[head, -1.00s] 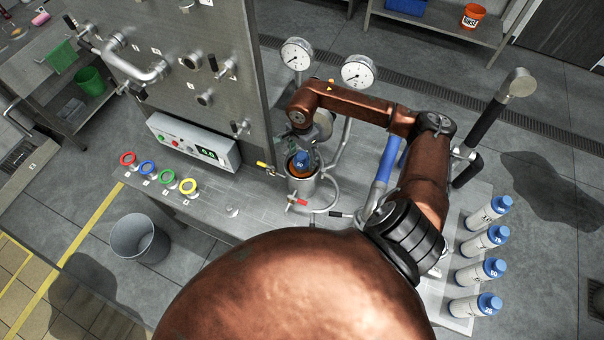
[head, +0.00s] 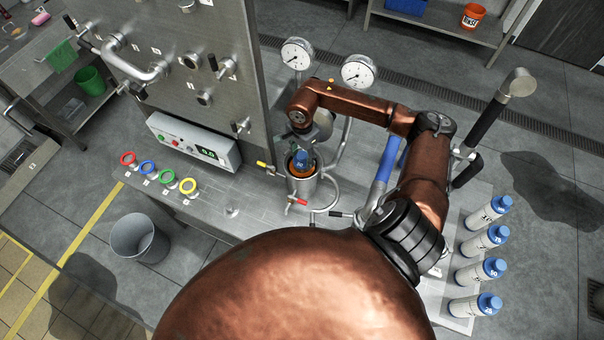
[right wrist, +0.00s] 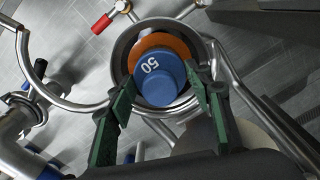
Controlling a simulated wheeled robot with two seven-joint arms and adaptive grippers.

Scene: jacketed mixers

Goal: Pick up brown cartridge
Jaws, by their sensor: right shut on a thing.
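The brown cartridge has an orange-brown body (right wrist: 145,52) and a blue top marked 50 (right wrist: 160,80) in the right wrist view. It sits inside the round mouth of a steel jacketed vessel (head: 303,190), and its blue top also shows in the head view (head: 301,159). My right gripper (right wrist: 163,91) is over the vessel with its green-padded fingers on either side of the blue top, shut on it. In the head view my right gripper (head: 306,143) comes down from above and partly covers the top. The lower part of the cartridge is hidden in the vessel. My left gripper is not in view.
Two gauges (head: 297,54) and pipes stand close behind the vessel, with red and yellow valve handles beside it. Several blue-capped bottles (head: 480,270) stand at the right. A control box (head: 195,142) and coloured rings (head: 188,187) lie left. A grey bin (head: 137,238) is on the floor.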

